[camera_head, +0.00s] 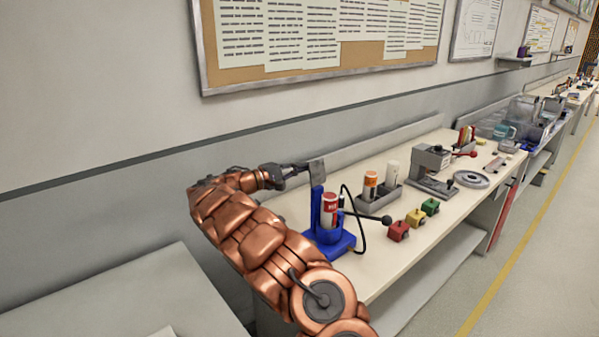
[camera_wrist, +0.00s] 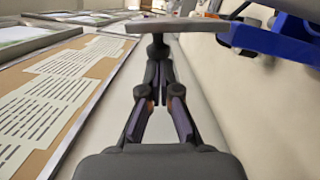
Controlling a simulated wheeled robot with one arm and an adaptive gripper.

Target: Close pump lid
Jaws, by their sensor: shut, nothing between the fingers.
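The blue pump (camera_head: 329,237) stands on the near end of the bench, with a red-and-white bottle (camera_head: 329,207) in it. Its grey lid plate (camera_head: 317,171) stands raised at the top of the blue column, apart from the bottle. In the wrist view the lid (camera_wrist: 180,27) crosses the top of the picture, with the blue part (camera_wrist: 270,40) at right. My gripper (camera_head: 304,168) is shut and empty, its tips at the lid's left side; the wrist view shows the fingers (camera_wrist: 158,48) right at the lid. I cannot tell whether they touch.
A black lever and cable (camera_head: 372,217) reach right from the pump. Red, yellow and green blocks (camera_head: 416,218) lie along the front edge. A grey holder (camera_head: 378,194) with bottles and a grey press (camera_head: 432,168) stand farther back. The wall board (camera_head: 320,77) is behind.

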